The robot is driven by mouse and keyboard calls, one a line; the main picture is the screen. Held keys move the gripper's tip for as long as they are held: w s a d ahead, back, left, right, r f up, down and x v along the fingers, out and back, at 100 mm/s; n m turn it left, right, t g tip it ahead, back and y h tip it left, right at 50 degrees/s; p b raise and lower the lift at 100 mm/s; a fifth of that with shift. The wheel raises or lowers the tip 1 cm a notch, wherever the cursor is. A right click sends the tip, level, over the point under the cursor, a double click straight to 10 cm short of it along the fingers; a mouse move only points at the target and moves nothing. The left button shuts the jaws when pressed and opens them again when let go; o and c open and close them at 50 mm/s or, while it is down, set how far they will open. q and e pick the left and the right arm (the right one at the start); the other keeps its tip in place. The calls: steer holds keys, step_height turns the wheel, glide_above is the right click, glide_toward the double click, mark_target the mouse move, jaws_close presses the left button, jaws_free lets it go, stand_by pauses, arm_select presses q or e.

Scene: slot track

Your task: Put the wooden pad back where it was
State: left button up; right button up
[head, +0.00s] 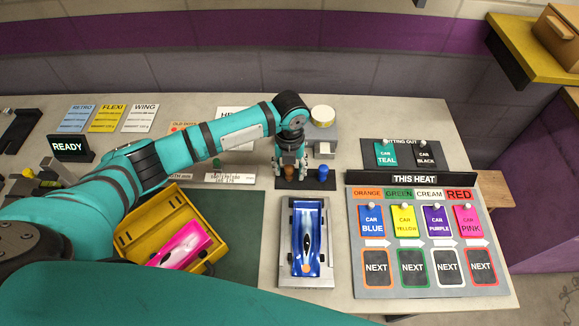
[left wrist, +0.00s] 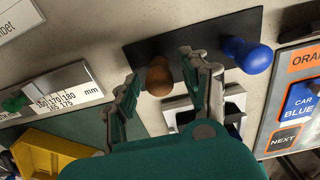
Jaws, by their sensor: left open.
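The wooden pad, a brown rounded knob-like piece (left wrist: 159,76), stands on a dark base plate (left wrist: 205,30) in the left wrist view. In the head view only a bit of brown (head: 289,170) shows between the fingers. My left gripper (left wrist: 160,68) is open, with one finger on each side of the brown piece; I cannot tell whether they touch it. In the head view this gripper (head: 290,168) reaches down over the dark plate. A blue piece (head: 323,173) stands on the same plate to the right. My right gripper is not in view.
A blue car (head: 307,240) sits on a grey stand in front of the plate. A yellow case (head: 130,237) with a pink car (head: 183,246) lies to the left. The heat board (head: 420,286) stands at right. A measuring scale (left wrist: 50,93) lies left of the plate.

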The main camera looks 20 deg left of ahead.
mark_target(290, 166)
arm_select(q)
step_height(290, 166, up, 12)
steer(key=b, duration=0.2)
steer(key=shift+r, duration=0.15)
stand_by(0.4)
